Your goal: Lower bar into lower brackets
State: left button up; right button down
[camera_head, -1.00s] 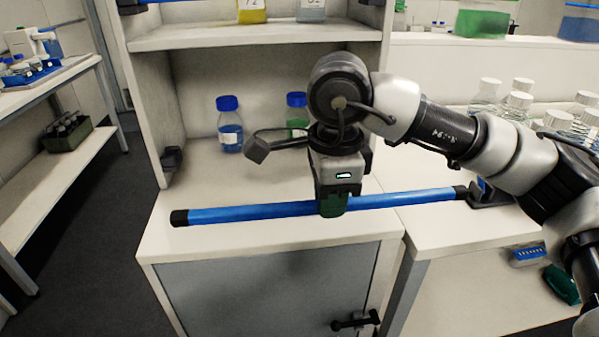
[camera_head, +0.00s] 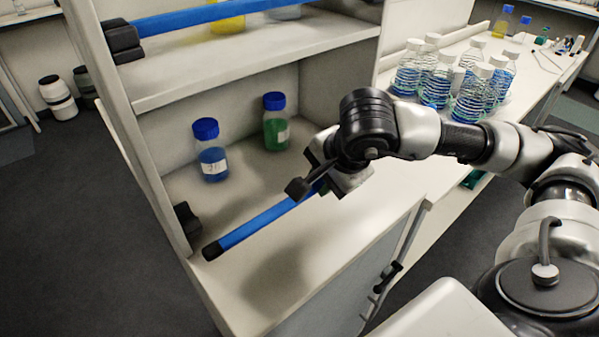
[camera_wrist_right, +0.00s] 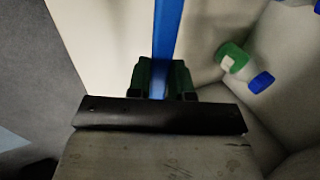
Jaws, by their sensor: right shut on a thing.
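The lower bar (camera_head: 262,222) is a blue rod with a black end cap, seen slanting over the white counter in the head view. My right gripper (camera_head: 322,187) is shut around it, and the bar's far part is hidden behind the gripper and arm. In the right wrist view, the green fingers (camera_wrist_right: 162,80) clasp the blue bar (camera_wrist_right: 167,30). The left lower bracket (camera_head: 187,222) is a black block on the left shelf post. The bar's capped end is just in front of it, apart. The right lower bracket is hidden. My left gripper is out of view.
Another blue bar (camera_head: 205,14) spans the shelf above, by a black upper bracket (camera_head: 122,40). A blue bottle (camera_head: 210,155) and a green bottle (camera_head: 275,125) stand behind the bar. Several clear bottles (camera_head: 437,85) stand on the right bench.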

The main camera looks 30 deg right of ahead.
jog(key=shift+w+d, duration=0.1)
jog(key=shift+d, duration=0.05)
jog(key=shift+w+d+p, duration=0.15)
jog(key=shift+w+p, duration=0.25)
jog(key=shift+w, duration=0.05)
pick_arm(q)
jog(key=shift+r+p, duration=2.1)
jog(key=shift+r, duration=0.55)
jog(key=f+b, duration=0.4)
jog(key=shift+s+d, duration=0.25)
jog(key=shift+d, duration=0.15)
pick_arm(e)
jog(key=w+f, duration=0.1)
jog(key=w, duration=0.2)
jog(key=w+a+f, duration=0.1)
jog(key=w, duration=0.3)
jog(key=w+a+f, duration=0.1)
jog(key=w+f, duration=0.1)
jog(key=w, duration=0.2)
jog(key=shift+w+f, duration=0.1)
jog(key=shift+w, duration=0.15)
jog(key=c, duration=0.9)
grip_release()
